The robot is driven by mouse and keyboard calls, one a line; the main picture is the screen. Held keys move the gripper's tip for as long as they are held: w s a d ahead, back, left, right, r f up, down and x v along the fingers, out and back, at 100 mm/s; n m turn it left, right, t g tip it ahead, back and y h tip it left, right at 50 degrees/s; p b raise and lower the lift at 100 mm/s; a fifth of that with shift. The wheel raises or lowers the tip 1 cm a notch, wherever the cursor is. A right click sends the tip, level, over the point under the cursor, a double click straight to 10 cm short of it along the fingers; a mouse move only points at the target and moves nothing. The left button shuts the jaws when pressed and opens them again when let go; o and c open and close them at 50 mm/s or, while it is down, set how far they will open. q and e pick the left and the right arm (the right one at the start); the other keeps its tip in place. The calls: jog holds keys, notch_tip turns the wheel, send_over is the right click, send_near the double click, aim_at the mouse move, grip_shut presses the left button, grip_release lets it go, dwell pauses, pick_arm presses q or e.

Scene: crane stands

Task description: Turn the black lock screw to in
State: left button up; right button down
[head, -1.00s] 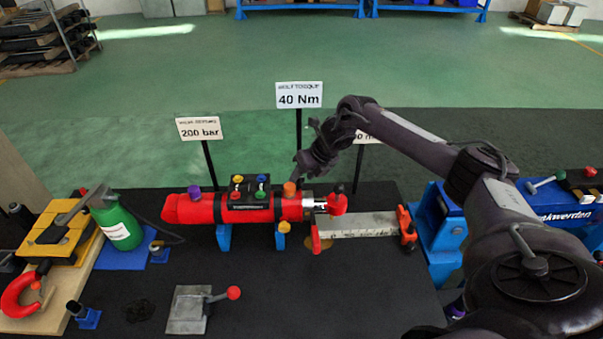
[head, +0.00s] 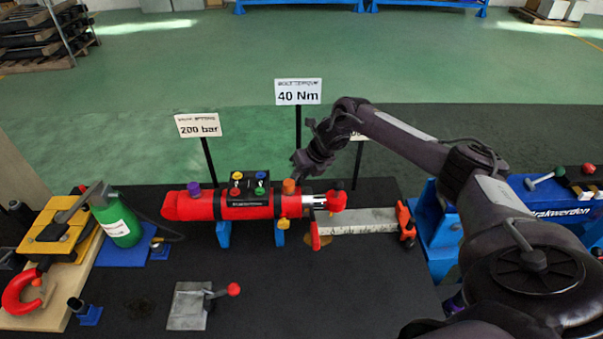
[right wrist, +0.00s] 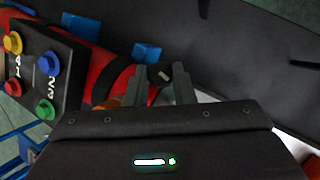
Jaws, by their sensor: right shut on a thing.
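The red cylinder (head: 245,207) lies on blue supports on the black table top. An orange cap (head: 289,186) is near its right end. My right gripper (head: 299,167) reaches down just above and behind this cap. In the right wrist view, my right gripper (right wrist: 159,86) is shut on a small dark piece with a grey face, which I take for the black lock screw (right wrist: 162,74). The red cylinder (right wrist: 110,75) and part of the orange cap (right wrist: 111,103) show beside the fingers. The screw's turn position cannot be read. My left gripper is not in view.
A black block with coloured knobs (head: 249,189) sits on the cylinder, close left of my gripper. Signs on thin posts, including the 40 Nm sign (head: 298,91), stand behind. A grey plate with a red-knobbed lever (head: 188,306) lies in front.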

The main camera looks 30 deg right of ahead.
jog(key=shift+r, duration=0.1)
jog(key=m+h+p, duration=0.1)
jog(key=m+g+h+p, duration=0.1)
jog(key=m+h, duration=0.1)
jog(key=shift+w+a+r+m, duration=0.1)
jog(key=shift+w+a+m, duration=0.05)
jog(key=shift+a+m, duration=0.2)
jog(key=shift+a+m+g+h+p, duration=0.1)
jog(key=shift+m+g+h+p, duration=0.25)
jog(key=shift+m+h, duration=0.45)
jog(key=shift+w+m+g+h, duration=0.1)
jog(key=shift+m+g+h, duration=0.25)
jog(key=shift+m+h, duration=0.25)
jog(key=shift+w+a+f+m+g+h, duration=0.1)
jog(key=shift+f+m+g+h, duration=0.1)
jog(key=shift+m+g+h, duration=0.35)
jog(key=shift+m+g+h+b, duration=0.45)
jog(key=shift+m+g+b, duration=0.2)
jog(key=shift+m+b, duration=0.45)
jog(key=c, duration=1.2)
grip_release()
